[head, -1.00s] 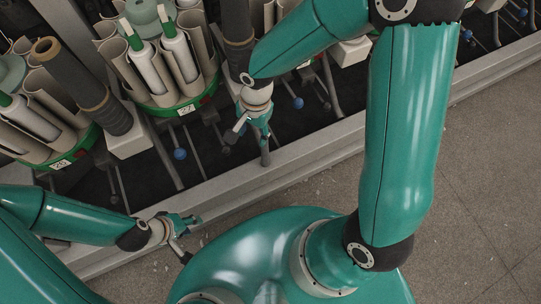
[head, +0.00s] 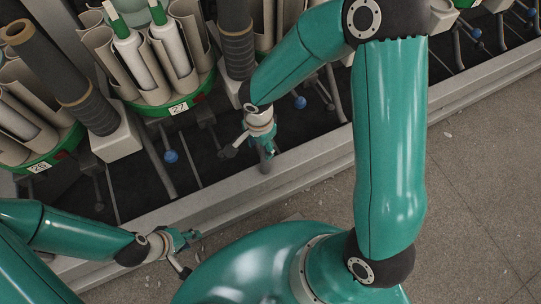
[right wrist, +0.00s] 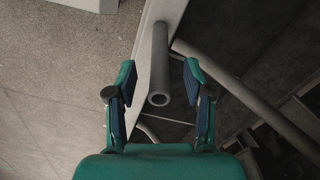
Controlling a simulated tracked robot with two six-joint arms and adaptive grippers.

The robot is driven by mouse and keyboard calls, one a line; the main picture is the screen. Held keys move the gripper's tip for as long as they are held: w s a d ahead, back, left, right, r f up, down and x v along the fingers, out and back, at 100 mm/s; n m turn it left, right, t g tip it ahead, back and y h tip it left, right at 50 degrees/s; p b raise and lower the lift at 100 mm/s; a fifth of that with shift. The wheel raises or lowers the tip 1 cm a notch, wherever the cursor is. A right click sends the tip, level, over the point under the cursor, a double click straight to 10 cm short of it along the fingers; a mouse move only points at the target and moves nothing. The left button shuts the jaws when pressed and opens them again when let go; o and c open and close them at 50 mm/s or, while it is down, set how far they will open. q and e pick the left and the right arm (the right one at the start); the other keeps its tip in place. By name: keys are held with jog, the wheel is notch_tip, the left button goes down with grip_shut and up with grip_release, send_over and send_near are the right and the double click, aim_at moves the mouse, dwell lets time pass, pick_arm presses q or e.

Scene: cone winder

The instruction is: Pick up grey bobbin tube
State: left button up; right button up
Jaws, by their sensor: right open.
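The grey bobbin tube (right wrist: 160,68) shows in the right wrist view between the two finger lines, its hollow near end facing the camera. My right gripper (right wrist: 157,85) is open, with a finger on each side of the tube and visible gaps on both sides. In the head view my right gripper (head: 264,146) points down at the machine's front rail, mostly covering the tube (head: 265,167). My left gripper (head: 184,254) is low at the left in the head view, fingers apart and empty.
The winder's green-rimmed bobbin magazine (head: 183,107) stands behind, holding white cones in beige sleeves. Dark wrapped tubes (head: 60,70) stand beside it. A grey metal rail (head: 325,162) runs along the machine's front. Bare floor (head: 480,160) lies to the right.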

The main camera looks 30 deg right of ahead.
aim_at(264, 152)
jog(key=f, duration=0.2)
jog(key=d+f+b, duration=0.1)
jog(key=f, duration=0.1)
jog(key=shift+f, duration=0.65)
grip_shut()
jog(key=shift+w+r, duration=0.1)
jog(key=shift+r, duration=0.1)
